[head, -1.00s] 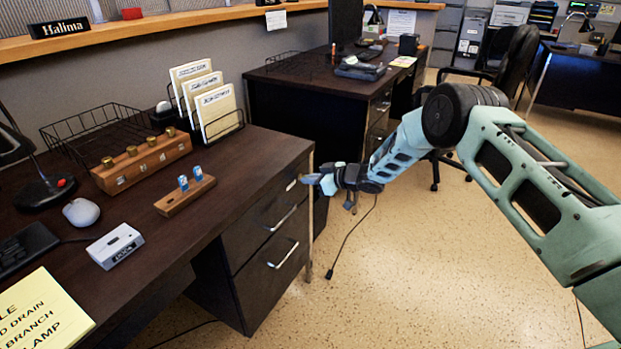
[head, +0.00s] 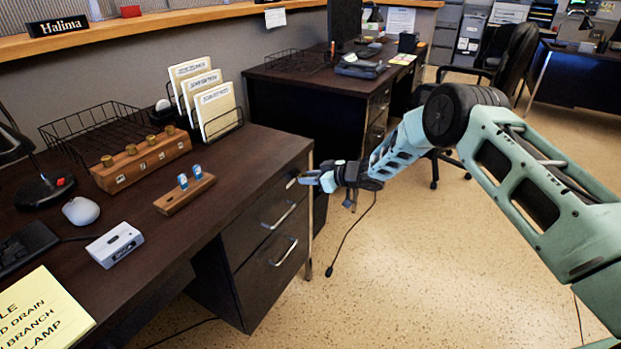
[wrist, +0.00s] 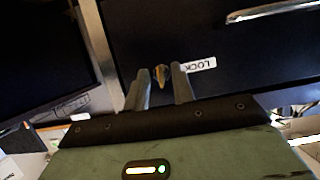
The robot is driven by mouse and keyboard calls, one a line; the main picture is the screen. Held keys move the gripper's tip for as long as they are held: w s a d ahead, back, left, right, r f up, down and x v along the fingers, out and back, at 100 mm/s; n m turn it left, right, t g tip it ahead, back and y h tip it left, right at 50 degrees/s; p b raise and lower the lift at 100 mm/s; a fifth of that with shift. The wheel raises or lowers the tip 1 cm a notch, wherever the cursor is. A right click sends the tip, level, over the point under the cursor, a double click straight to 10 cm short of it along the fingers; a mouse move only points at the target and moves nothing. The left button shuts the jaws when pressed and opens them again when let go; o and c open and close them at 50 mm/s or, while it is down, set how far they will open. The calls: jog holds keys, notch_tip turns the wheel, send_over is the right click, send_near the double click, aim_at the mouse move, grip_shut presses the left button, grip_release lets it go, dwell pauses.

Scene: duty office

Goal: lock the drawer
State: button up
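The dark desk pedestal has a top drawer (head: 262,222) that looks closed, with a silver handle. In the wrist view, a small brass-coloured key or lock piece (wrist: 161,76) stands out from the dark drawer front (wrist: 225,50). A white label (wrist: 196,66) reading "LOCK" is beside it, upside down in this view. My gripper (wrist: 163,82) is open, with one finger on each side of the brass piece and visible gaps between. In the head view my gripper (head: 306,179) is at the upper right of the drawer front, where the brass piece is too small to make out.
A second drawer (head: 275,262) with a handle is below. The desktop (head: 240,160) carries a wooden block with brass knobs (head: 142,162), a file rack (head: 210,105) and a mouse (head: 81,211). A second desk (head: 300,85) stands behind.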

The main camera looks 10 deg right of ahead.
jog(key=p+v, duration=0.1)
jog(key=v, duration=1.6)
jog(key=shift+s+d+r, duration=0.1)
jog(key=shift+s+d, duration=0.05)
